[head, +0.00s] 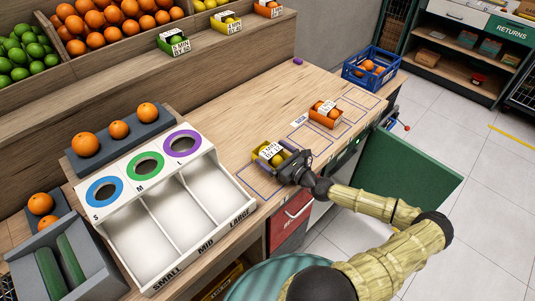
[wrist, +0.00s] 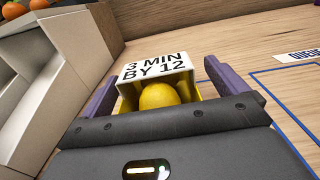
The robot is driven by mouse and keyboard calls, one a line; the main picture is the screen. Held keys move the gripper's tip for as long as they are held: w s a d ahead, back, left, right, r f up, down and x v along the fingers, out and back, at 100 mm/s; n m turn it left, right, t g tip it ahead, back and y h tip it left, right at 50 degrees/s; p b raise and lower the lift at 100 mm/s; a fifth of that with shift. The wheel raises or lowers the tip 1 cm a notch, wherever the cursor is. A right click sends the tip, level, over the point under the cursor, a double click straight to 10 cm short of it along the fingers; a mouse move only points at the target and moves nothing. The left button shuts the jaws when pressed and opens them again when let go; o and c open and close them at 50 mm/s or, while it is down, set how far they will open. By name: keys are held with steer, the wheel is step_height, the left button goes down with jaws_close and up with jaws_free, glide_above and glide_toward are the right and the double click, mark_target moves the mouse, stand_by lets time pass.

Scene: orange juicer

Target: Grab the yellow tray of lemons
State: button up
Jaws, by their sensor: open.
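The yellow tray of lemons (head: 268,153) sits on the wooden counter. It carries a white label that reads "3 MIN BY 12" in the wrist view, where a lemon (wrist: 160,96) shows below the label. My gripper (head: 285,160) is at the tray's near side. In the wrist view its two purple fingers stand on either side of the tray, the left one (wrist: 98,100) close to the tray and the right one (wrist: 232,85) with a gap. The gripper is open. The palm hides the tray's lower near part.
A white sorter (head: 165,205) with three holes stands left of the tray. An orange tray of oranges (head: 325,113) stands to the right on a marked outline, with a blue crate (head: 371,66) beyond. Bare counter (head: 235,110) lies behind the tray.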

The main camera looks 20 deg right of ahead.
mark_target(274, 152)
steer(key=shift+s+r, duration=0.1)
steer(key=shift+s, duration=0.1)
steer(key=shift+a, duration=0.1)
steer(key=shift+w, duration=0.1)
steer(key=shift+a, duration=0.1)
steer(key=c, duration=1.2)
steer(key=shift+o, duration=0.2)
steer(key=shift+r, duration=0.35)
step_height(274, 152, up, 9)
steer(key=shift+r, duration=0.15)
